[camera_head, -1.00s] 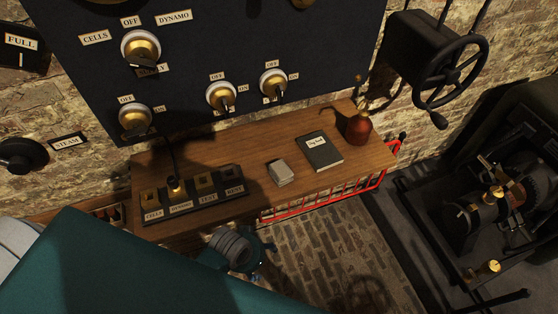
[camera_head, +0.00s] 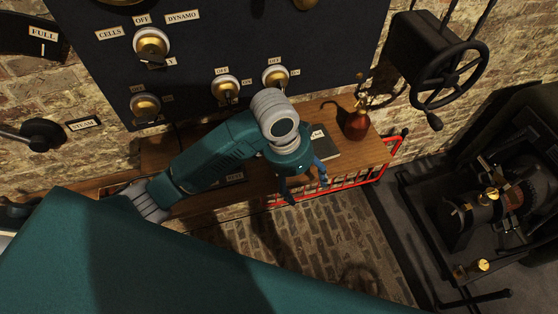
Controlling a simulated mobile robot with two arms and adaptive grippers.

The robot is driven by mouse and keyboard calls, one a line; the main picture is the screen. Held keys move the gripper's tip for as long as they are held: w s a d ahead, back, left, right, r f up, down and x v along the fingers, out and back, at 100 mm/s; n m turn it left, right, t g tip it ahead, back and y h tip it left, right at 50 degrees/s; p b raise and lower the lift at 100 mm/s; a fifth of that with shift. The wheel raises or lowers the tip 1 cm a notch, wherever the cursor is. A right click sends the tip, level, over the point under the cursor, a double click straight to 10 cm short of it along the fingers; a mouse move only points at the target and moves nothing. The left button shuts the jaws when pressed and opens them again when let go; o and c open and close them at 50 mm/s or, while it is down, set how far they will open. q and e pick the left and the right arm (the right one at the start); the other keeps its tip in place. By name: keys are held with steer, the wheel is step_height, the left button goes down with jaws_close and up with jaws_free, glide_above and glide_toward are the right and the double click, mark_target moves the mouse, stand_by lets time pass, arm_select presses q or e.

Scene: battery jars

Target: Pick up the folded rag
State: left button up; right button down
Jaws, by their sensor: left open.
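The folded rag, a small pale grey folded piece that lay on the wooden bench left of the dark book, is now hidden behind my left arm and gripper. My left gripper (camera_head: 306,190) is open and points down at the bench's front edge, over the area where the rag lay. Its two fingers are spread apart. Whether they touch the rag or stand beside it I cannot tell. My right gripper is not in view.
The wooden bench (camera_head: 374,151) carries a dark book (camera_head: 325,148), partly covered by my gripper, and a red-brown bottle (camera_head: 357,124). A red rail (camera_head: 376,175) runs along its front. The dark switch panel (camera_head: 200,55) with knobs stands close behind my arm.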

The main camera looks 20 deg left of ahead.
arm_select(q)
steer(key=w+a+r+g+y, duration=0.1)
steer(key=w+a+r+y, duration=0.2)
steer(key=w+a+r, duration=0.45)
steer(key=f, duration=0.2)
steer(key=f+p, duration=0.1)
steer(key=shift+s+a+f, duration=0.2)
steer(key=shift+s+f, duration=0.1)
steer(key=shift+f, duration=0.3)
steer(key=shift+f+p, duration=0.3)
steer(key=shift+f, duration=0.05)
step_height(320, 180, down, 4)
steer(key=shift+s+a+r+p, duration=0.15)
steer(key=shift+r+p, duration=0.05)
steer(key=shift+p, duration=0.6)
steer(key=shift+f, duration=0.5)
steer(key=c, duration=1.2)
